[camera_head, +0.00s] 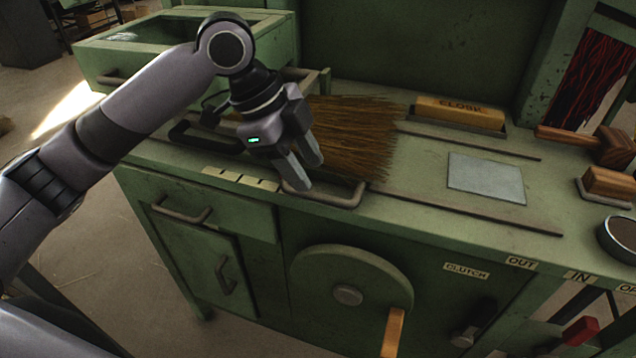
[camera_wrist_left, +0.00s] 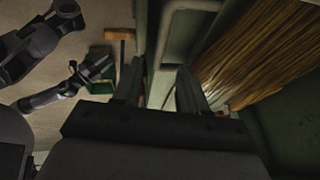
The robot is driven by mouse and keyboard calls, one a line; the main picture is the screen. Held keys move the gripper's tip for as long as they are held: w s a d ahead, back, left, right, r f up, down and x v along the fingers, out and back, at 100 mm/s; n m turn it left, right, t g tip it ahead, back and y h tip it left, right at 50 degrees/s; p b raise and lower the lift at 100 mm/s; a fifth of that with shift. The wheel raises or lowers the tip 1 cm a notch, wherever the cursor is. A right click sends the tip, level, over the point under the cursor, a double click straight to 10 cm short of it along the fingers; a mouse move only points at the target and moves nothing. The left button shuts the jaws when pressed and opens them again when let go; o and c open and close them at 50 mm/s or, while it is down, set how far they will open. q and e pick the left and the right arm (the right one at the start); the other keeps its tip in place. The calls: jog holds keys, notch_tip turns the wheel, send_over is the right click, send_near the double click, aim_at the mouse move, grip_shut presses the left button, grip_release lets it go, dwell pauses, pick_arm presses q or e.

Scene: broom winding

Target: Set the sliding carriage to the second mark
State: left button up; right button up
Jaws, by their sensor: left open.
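The sliding carriage, a dark frame with a bar handle (camera_head: 325,194) at its front, sits on the green bench under a bundle of brown bristles (camera_head: 355,138). A pale strip with dark marks (camera_head: 240,179) lies along the bench's front edge, left of the handle. My left gripper (camera_head: 308,174) is open, its fingers pointing down just above the handle. In the left wrist view its fingers (camera_wrist_left: 158,92) are apart; whether they straddle the handle I cannot tell. A grey arm with a gripper-like end (camera_wrist_left: 97,66) shows small there; its jaws are unclear.
Slots run along the bench top, with a metal plate (camera_head: 486,179) between them. A yellow-labelled block (camera_head: 459,112), a wooden mallet (camera_head: 610,147) and a round tin (camera_head: 620,238) are to the right. A handwheel (camera_head: 347,294) is on the bench front.

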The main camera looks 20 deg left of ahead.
aim_at(323, 196)
pick_arm(q)
jog(key=shift+x, duration=2.8)
jog(key=shift+a, duration=0.1)
grip_shut()
